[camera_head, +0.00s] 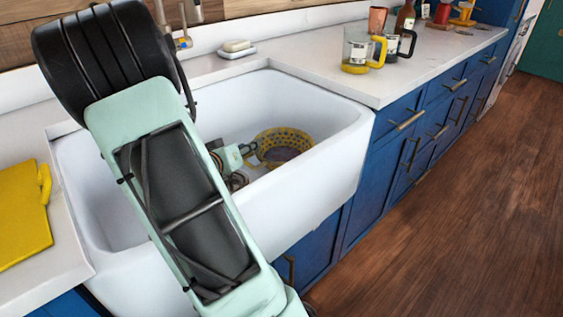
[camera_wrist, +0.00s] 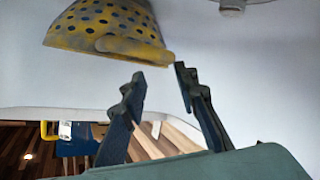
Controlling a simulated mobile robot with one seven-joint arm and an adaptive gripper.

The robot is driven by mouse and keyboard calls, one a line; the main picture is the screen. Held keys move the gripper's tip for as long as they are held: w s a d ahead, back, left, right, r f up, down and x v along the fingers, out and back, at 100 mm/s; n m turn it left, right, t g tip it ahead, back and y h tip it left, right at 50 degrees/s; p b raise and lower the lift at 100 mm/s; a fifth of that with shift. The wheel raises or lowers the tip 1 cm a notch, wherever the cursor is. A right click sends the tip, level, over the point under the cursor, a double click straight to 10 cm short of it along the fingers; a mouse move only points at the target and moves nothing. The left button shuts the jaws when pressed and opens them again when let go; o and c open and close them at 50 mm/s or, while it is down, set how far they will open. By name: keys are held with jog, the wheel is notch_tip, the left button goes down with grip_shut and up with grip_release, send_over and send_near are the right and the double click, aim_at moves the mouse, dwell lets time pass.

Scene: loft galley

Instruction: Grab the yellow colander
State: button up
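The yellow colander (camera_head: 268,138), dotted with holes, sits inside the white sink at its right part. In the wrist view the colander (camera_wrist: 85,38) is at the top left, with its rim and a handle-like tab toward my fingers. My gripper (camera_head: 249,149) is down in the sink at the colander's left side. In the wrist view my gripper (camera_wrist: 157,72) is open, with nothing between its two fingers. The fingertips are close to the colander's rim; I cannot tell whether they touch it. My arm hides part of the sink in the head view.
The white sink (camera_head: 335,150) has raised walls around my gripper. A yellow cutting board (camera_head: 22,215) lies on the left counter. A soap dish (camera_head: 237,50) and a faucet (camera_head: 184,42) are behind. A yellow-handled mug (camera_head: 356,55) stands with other items on the right counter.

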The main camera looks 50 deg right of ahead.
jog(key=b+x, duration=0.1)
jog(key=x, duration=0.3)
jog(key=shift+w+d+f+b, duration=0.15)
jog(key=shift+f+b, duration=0.15)
jog(key=shift+b, duration=0.1)
jog(key=shift+c, duration=0.2)
grip_shut()
jog(key=shift+r, duration=0.1)
